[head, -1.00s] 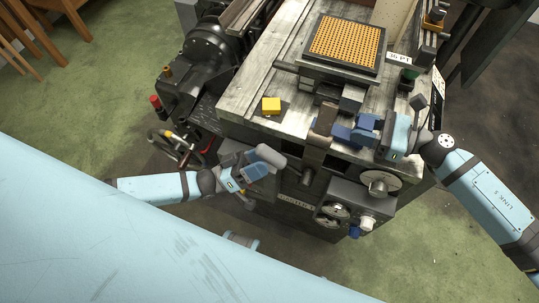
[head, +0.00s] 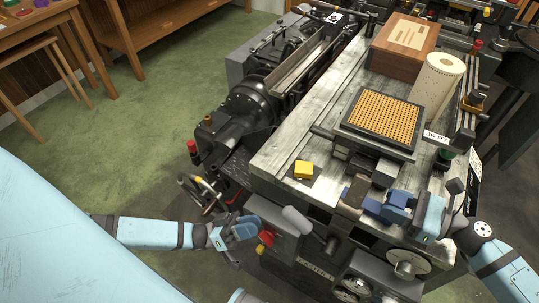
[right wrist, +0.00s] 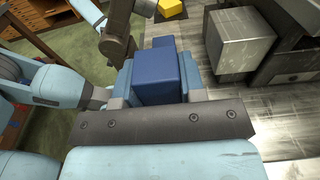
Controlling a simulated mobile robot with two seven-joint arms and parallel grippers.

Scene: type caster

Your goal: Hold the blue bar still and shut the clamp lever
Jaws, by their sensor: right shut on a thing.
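The blue bar (head: 393,213) is at the right front edge of the machine bed in the head view. My right gripper (head: 411,207) is shut on it. In the right wrist view the bar (right wrist: 155,80) sits between the two light blue fingers. A grey rounded handle (head: 297,220) on a rod, seemingly the clamp lever, sticks out at the machine's front, left of the bar. My left gripper (head: 245,229) is left of this handle and apart from it. Its finger opening is too small to make out.
A brown block (head: 353,194) is just left of the bar. A yellow block (head: 304,169) lies on the bed. A tray of orange type (head: 385,118), a wooden box (head: 403,47) and a paper roll (head: 437,80) stand behind. A red part (head: 266,238) is right of my left gripper.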

